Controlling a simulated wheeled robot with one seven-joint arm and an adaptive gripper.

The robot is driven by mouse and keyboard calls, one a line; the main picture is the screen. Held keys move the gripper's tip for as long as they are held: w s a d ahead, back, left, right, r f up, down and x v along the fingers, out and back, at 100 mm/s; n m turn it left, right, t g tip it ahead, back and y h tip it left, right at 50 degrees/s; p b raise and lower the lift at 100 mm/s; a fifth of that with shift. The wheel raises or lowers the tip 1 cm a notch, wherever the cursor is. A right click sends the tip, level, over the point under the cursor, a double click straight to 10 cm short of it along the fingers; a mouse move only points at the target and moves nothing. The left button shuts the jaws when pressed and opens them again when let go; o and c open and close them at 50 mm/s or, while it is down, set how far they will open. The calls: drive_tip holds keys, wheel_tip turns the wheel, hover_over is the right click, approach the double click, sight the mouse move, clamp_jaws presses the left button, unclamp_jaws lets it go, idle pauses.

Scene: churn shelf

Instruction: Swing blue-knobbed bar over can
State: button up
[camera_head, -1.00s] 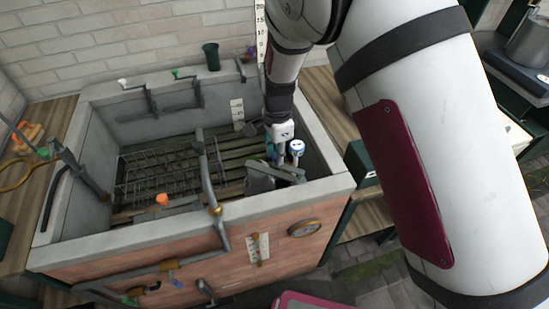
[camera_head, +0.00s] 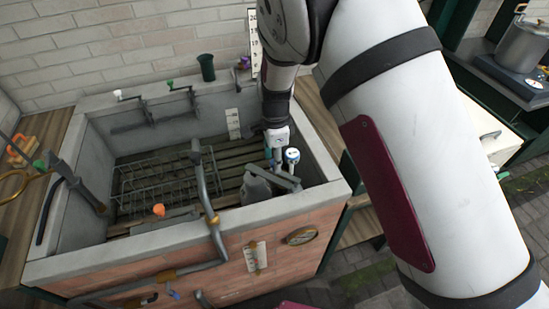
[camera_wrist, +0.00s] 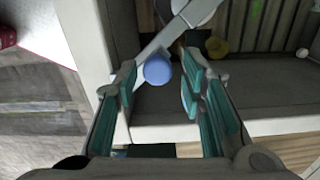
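The blue knob (camera_head: 292,155) with a pale top stands at the near right corner inside the stone trough. In the wrist view the blue knob (camera_wrist: 158,70) sits at the end of a flat grey bar (camera_wrist: 163,42); the bar also shows in the head view (camera_head: 283,180). My gripper (camera_head: 275,160) points down just left of the knob. In the wrist view my gripper (camera_wrist: 160,82) is open, with the knob between or just beyond its fingertips; contact cannot be told. A pale round thing (camera_wrist: 197,10), perhaps the can, is cut off at the top edge.
A wire rack (camera_head: 160,180) lies inside at the left. A curved grey pipe (camera_head: 201,175) crosses the front wall. An orange knob (camera_head: 159,210) is near the front. A green cup (camera_head: 207,68) stands on the back rim.

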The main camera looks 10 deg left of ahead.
drive_tip(key=shift+r, duration=0.1)
wheel_tip(320, 180, up, 12)
idle(0.7)
drive_tip(key=shift+d, duration=0.1)
